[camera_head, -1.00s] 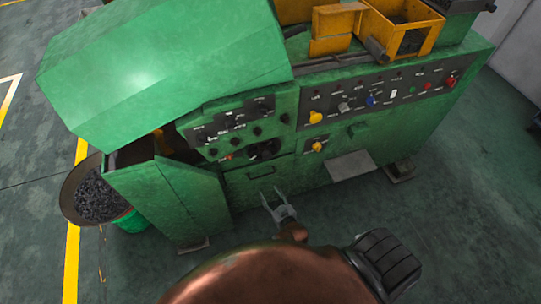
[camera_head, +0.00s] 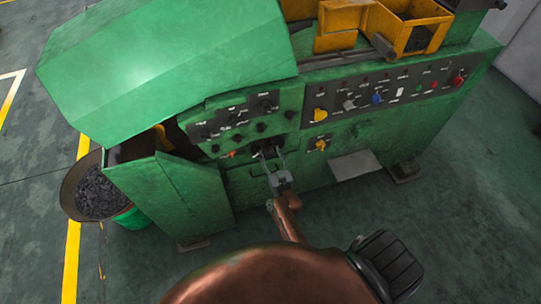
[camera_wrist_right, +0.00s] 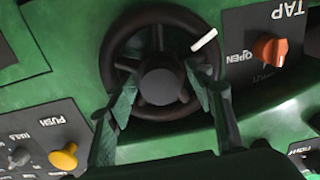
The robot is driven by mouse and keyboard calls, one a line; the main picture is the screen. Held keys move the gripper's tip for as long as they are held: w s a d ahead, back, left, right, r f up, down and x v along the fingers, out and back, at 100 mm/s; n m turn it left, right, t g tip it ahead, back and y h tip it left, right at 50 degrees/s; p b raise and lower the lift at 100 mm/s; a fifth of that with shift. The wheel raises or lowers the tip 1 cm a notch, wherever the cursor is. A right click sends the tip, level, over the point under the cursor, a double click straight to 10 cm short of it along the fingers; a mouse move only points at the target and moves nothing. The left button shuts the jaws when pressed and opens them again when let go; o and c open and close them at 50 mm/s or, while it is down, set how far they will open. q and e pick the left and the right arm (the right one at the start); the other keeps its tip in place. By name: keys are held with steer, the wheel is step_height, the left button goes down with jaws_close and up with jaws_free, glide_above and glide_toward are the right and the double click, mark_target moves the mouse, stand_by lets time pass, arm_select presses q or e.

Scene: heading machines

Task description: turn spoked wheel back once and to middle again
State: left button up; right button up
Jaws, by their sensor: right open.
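The spoked wheel (camera_wrist_right: 158,84) is black with a round hub and a white mark on the upper right of its rim in the right wrist view. In the head view the wheel (camera_head: 265,149) sits on the green machine's front, partly hidden by my right gripper. My right gripper (camera_head: 268,158) is open in front of the wheel. In the right wrist view the fingers of this gripper (camera_wrist_right: 165,93) lie either side of the hub, over the lower part of the wheel. I cannot tell whether they touch it. My left gripper is not in view.
An orange TAP knob (camera_wrist_right: 268,49) is right of the wheel, and a yellow push button (camera_wrist_right: 64,157) is lower left. A control panel (camera_head: 400,91) with several knobs runs along the machine to the right. A bowl of dark parts (camera_head: 95,192) stands at left.

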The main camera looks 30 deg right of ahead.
steer(key=shift+c, duration=0.5)
jaws_close()
